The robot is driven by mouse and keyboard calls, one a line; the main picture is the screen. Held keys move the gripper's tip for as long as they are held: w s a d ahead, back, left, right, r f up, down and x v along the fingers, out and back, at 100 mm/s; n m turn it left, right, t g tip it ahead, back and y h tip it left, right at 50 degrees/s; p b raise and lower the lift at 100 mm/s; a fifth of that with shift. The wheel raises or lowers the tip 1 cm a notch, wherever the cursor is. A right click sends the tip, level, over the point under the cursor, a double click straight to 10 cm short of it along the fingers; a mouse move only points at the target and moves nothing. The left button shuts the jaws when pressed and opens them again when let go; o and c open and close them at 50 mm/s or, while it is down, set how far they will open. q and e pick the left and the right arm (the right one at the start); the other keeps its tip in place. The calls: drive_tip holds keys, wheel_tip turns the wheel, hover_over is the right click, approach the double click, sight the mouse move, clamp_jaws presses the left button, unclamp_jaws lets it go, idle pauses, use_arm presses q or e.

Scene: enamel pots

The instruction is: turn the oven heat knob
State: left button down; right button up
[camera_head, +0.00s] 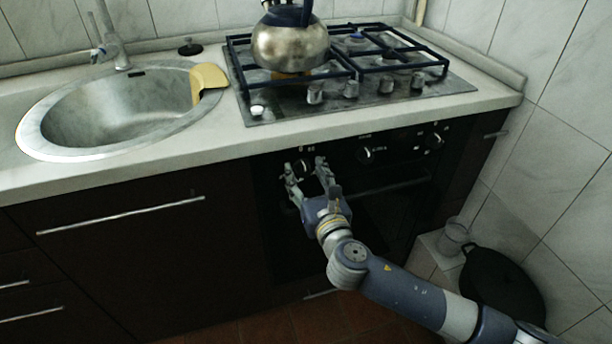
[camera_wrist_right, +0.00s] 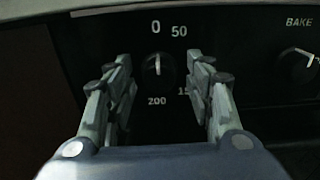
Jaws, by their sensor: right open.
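The oven heat knob (camera_wrist_right: 158,70) is a round black dial with a light pointer mark, on the black oven panel. The numbers 0, 50 and 200 show around it, and another number is partly hidden by a finger. Its pointer looks about upright, toward the 0. In the head view the knob (camera_head: 303,166) shows between the fingers. My right gripper (camera_head: 305,168) is open in front of the panel, with one finger on each side of the knob. In the right wrist view my right gripper (camera_wrist_right: 158,75) has visible gaps between fingers and knob. My left gripper is not in view.
Another oven knob (camera_wrist_right: 298,65), near the word BAKE, sits to the right. The oven handle (camera_head: 380,188) runs below the knobs. A kettle (camera_head: 290,42) stands on the gas hob (camera_head: 440,88) above. The worktop edge overhangs the panel. A black pan (camera_head: 500,285) leans at the lower right.

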drive_tip(key=c, duration=1.1)
drive_tip(key=shift+o, duration=0.2)
